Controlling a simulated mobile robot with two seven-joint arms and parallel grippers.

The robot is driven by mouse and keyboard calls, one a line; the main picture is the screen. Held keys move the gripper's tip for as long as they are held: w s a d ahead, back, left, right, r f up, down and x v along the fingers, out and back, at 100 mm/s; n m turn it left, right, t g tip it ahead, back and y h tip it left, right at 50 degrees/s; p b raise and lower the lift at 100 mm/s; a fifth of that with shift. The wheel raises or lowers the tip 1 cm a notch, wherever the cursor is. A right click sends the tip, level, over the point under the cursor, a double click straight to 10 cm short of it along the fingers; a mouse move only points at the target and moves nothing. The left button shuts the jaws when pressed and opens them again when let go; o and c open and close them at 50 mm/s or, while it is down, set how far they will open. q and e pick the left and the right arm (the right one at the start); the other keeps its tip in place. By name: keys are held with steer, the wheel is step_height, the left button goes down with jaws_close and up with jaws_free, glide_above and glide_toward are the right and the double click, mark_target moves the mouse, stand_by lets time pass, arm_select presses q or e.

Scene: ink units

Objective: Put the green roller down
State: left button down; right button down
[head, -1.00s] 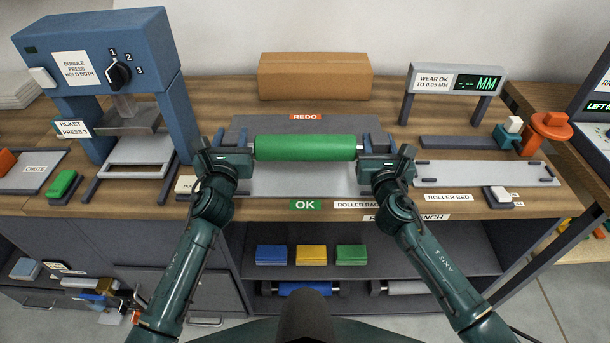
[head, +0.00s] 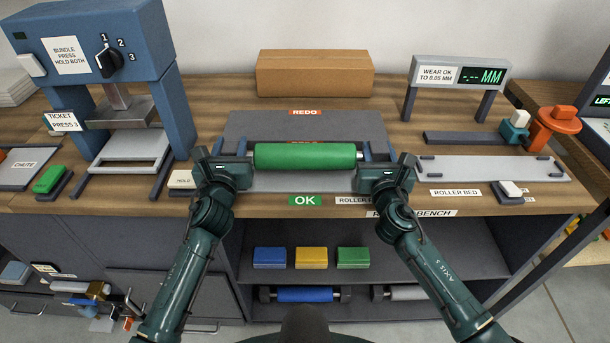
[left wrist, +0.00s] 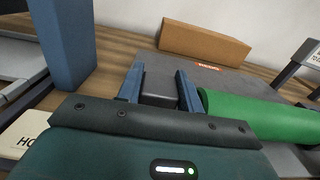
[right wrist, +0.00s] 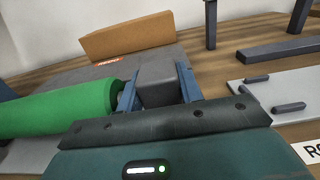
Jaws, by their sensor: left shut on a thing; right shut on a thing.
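The green roller (head: 305,156) is level, lying crosswise between my two grippers, over the grey plate (head: 300,183) behind the OK label (head: 305,200). I cannot tell whether it touches the plate or a support. My left gripper (head: 232,152) is shut on its left end and my right gripper (head: 378,153) on its right end. In the left wrist view, blue fingers flank a dark end block (left wrist: 158,82) beside the green roller (left wrist: 255,115). The right wrist view shows the same at the other end block (right wrist: 157,82). The roller's underside is hidden.
A dark grey pad (head: 260,122) with a REDO label lies behind the roller. A cardboard box (head: 315,73) stands at the back. A blue press (head: 90,60) stands left; a gauge (head: 460,73) and the roller bed (head: 490,168) are right. A blue roller (head: 305,295) lies on the shelf below.

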arm_select(q)
steer(key=c, duration=1.3)
jaws_free()
steer(key=shift+s+f, duration=0.1)
steer(key=shift+f, duration=0.2)
arm_select(e)
steer(key=c, duration=1.3)
jaws_free()
steer(key=shift+s+f, duration=0.1)
steer(key=shift+f, duration=0.35)
arm_select(q)
steer(key=o, duration=0.4)
arm_select(e)
steer(key=o, duration=0.4)
steer(key=shift+f, duration=0.25)
arm_select(q)
steer(key=shift+s, duration=0.1)
steer(key=s, duration=0.7)
steer(key=shift+s, duration=0.4)
arm_select(e)
steer(key=shift+s+a, duration=0.1)
steer(key=shift+s+f, duration=0.1)
steer(key=shift+s, duration=0.5)
steer(key=s, duration=0.3)
steer(key=s+r, duration=0.1)
steer(key=s, duration=0.2)
steer(key=shift+s+r, duration=0.2)
steer(key=shift+s, duration=0.05)
